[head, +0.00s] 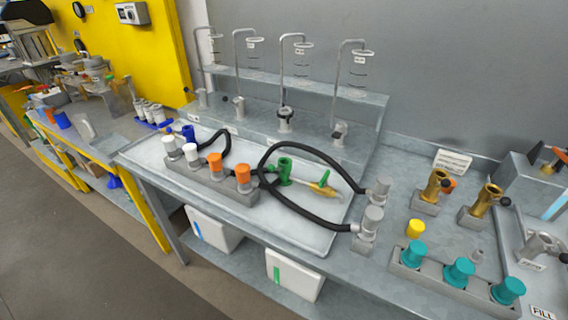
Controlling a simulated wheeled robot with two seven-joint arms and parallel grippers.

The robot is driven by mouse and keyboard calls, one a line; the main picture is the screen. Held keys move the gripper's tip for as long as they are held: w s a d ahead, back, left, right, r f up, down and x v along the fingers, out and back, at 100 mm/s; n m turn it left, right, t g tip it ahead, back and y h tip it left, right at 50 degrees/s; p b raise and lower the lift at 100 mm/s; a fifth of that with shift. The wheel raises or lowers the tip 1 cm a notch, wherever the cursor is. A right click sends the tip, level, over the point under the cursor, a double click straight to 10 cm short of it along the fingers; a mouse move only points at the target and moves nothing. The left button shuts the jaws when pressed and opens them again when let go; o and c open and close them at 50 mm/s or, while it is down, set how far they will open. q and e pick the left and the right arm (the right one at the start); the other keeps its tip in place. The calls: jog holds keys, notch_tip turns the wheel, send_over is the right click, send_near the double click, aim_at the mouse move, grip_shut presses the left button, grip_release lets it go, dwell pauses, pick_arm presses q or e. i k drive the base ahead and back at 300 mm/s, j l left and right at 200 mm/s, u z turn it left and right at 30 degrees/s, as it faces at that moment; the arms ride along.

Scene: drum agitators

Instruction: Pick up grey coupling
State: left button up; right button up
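Two grey couplings stand at the right end of the white tray (300,235). The nearer grey coupling (373,217) sits on a grey block, with a black hose (300,212) reaching its left side. The farther grey coupling (379,187) stands just behind it, by the end of another black hose stretch (325,152). A grey metal fitting (536,245) lies at the far right; I cannot tell if it is a coupling. Neither of my grippers is in view.
White and orange cylinders (214,162) stand in a grey rack on the tray, beside a green fitting (285,170). Hooked metal stands (284,115) line the back.

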aim_at(373, 215)
jog(key=k+l+u, duration=0.5)
jog(key=u, duration=0.15)
jog(key=k+l+u, duration=0.15)
jog(key=u, duration=0.2)
jog(key=k, duration=0.1)
